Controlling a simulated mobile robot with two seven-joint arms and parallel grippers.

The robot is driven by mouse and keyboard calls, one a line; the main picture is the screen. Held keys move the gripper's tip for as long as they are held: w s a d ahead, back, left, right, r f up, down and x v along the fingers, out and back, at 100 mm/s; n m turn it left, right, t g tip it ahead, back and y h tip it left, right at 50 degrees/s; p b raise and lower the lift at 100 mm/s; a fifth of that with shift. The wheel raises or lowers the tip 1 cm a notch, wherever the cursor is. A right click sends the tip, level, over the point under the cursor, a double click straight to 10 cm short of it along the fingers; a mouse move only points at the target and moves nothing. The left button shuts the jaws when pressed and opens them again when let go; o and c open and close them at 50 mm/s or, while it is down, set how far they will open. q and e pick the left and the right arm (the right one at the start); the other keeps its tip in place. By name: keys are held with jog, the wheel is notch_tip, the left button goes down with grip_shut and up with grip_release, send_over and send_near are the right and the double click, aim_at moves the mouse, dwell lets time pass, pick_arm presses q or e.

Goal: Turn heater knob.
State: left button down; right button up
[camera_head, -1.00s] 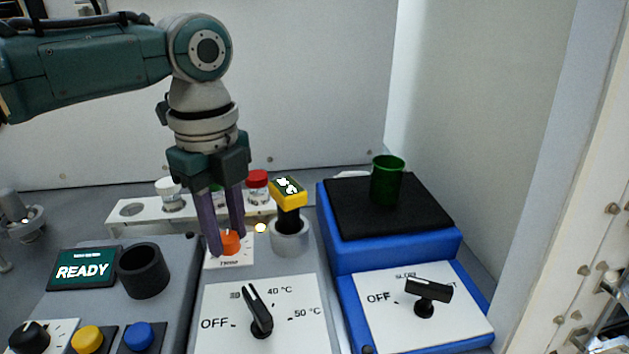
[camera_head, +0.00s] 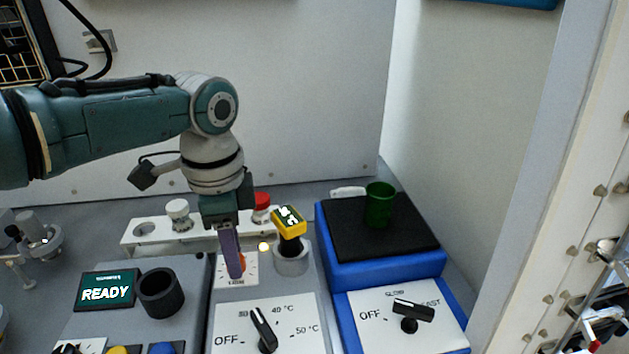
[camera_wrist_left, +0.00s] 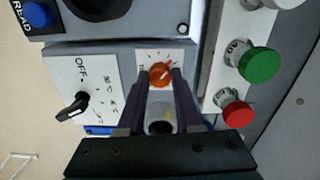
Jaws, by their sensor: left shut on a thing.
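An orange knob (camera_head: 243,264) sits on a small white dial plate behind the temperature dial. My left gripper (camera_head: 237,274) points down and is shut on this orange knob, whose body is largely hidden by a purple finger in the head view. In the left wrist view the orange knob (camera_wrist_left: 161,74) shows between the two fingertips. A black knob (camera_head: 264,331) stands on a white plate marked OFF, 40 °C and 50 °C, in front of the gripper and apart from it. The same black knob (camera_wrist_left: 73,107) shows in the left wrist view. My right gripper is not in view.
A yellow-topped black piece (camera_head: 289,221) stands in a grey ring close right of the gripper. A white rack (camera_head: 150,232) with capped vials is behind. A blue device (camera_head: 385,262) with a green beaker (camera_head: 380,205) is right. A READY screen (camera_head: 106,291) is left.

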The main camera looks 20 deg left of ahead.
pick_arm(q)
jog(key=n+p, duration=0.1)
jog(key=n, duration=0.2)
jog(key=shift+r+n, duration=0.1)
jog(key=shift+n, duration=0.3)
jog(key=shift+n+p, duration=0.65)
jog(key=shift+n, duration=1.55)
jog(key=c, duration=0.6)
grip_release()
notch_tip(320, 180, up, 10)
jog(key=p, duration=0.4)
